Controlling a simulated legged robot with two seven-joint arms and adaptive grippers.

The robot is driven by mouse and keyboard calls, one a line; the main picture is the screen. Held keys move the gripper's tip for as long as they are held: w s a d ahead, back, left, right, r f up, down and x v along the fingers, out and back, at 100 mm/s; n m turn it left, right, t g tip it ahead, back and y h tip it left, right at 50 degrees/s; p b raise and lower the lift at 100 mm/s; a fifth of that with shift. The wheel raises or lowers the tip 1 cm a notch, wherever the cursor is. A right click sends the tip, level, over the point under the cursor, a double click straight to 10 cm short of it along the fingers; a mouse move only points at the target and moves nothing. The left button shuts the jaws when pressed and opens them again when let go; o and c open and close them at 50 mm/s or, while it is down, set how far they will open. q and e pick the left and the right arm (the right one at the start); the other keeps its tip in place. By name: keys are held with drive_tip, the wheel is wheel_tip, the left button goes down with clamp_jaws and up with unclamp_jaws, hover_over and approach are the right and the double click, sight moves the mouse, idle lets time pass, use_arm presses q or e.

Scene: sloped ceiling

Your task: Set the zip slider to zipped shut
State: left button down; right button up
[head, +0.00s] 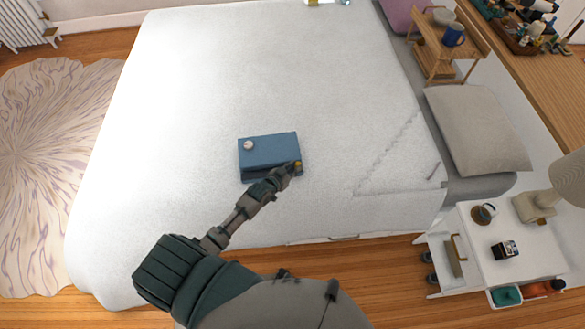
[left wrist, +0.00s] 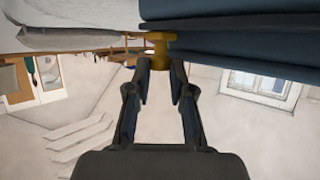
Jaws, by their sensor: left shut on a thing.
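A blue pouch (head: 269,148) lies on the white bed, with a dark slit along its front side. A small brass-coloured zip slider (head: 298,166) shows at the pouch's front right corner. My left gripper (head: 291,169) reaches it from the front left and is shut on it. In the left wrist view the zip slider (left wrist: 158,46) sits between the fingertips of my left gripper (left wrist: 160,64), against the edge of the dark blue pouch (left wrist: 230,40). The fingers hide part of the slider and of the slit. My right gripper is not in view.
A small round pale object (head: 248,145) sits on top of the pouch. The white bed (head: 200,80) is clear around it. A grey cushion (head: 478,130) lies to the right, and a white side table (head: 510,268) with a lamp stands at the front right.

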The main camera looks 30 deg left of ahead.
use_arm(q)
drive_tip(key=c, duration=1.2)
unclamp_jaws()
drive_tip(key=shift+c, duration=0.2)
drive_tip(key=v, duration=1.2)
